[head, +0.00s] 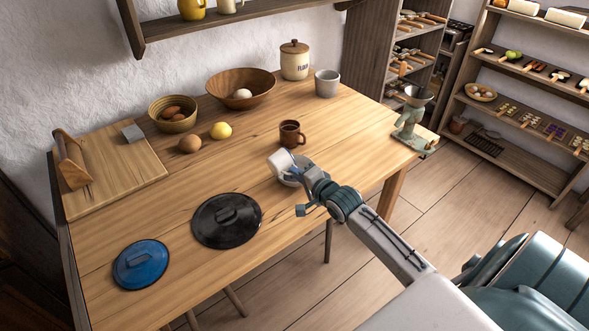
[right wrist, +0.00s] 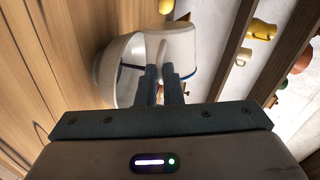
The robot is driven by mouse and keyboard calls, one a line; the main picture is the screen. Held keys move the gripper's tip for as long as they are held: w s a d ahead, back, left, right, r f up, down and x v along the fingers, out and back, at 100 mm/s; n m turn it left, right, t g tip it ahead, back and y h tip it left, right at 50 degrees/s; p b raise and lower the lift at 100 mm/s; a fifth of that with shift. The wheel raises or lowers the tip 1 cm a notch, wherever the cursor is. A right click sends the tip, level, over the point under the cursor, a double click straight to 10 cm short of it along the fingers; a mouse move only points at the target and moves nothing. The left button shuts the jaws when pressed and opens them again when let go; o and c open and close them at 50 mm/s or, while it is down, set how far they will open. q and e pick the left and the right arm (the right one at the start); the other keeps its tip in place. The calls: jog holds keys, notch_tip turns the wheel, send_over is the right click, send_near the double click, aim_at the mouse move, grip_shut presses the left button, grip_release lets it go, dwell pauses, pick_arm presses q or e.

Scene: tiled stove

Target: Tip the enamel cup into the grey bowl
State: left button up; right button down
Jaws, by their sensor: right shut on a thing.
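The white enamel cup (head: 280,161) with a blue rim is in my right gripper (head: 301,174), tilted just above the grey bowl (head: 289,183) near the table's right edge. The bowl is partly hidden by the cup and gripper. In the right wrist view the cup (right wrist: 177,47) is between the fingers (right wrist: 160,82), with the pale bowl (right wrist: 107,72) beside and partly behind it. I cannot see what is inside the cup or bowl. My left gripper is not in view.
A brown mug (head: 290,134) stands just behind the bowl. A black lid (head: 226,221) and a blue lid (head: 140,265) lie at the front left. A wooden bowl (head: 241,84), a flour jar (head: 295,60) and a grey pot (head: 327,83) stand at the back.

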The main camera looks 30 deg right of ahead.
jog(key=shift+d+f, duration=0.1)
jog(key=shift+d, duration=0.05)
jog(key=shift+m, duration=0.3)
jog(key=shift+d+r+y+p, duration=0.2)
jog(key=shift+y+p, duration=0.1)
jog(key=shift+p, duration=0.35)
jog(key=shift+r+m+p, duration=0.1)
jog(key=shift+m+p, duration=0.2)
jog(key=shift+m, duration=0.2)
jog(key=shift+d+m+p, duration=0.25)
jog(key=shift+m+p, duration=0.1)
jog(key=shift+m, duration=0.05)
jog(key=shift+d+r+m+y, duration=0.15)
jog(key=shift+d+m+y, duration=0.2)
jog(key=shift+m, duration=0.25)
dwell(1.0)
jog(key=shift+w+d+m+t+y, duration=0.1)
jog(key=shift+d+m+t+y, duration=0.25)
jog(key=shift+m, duration=0.35)
dwell(0.5)
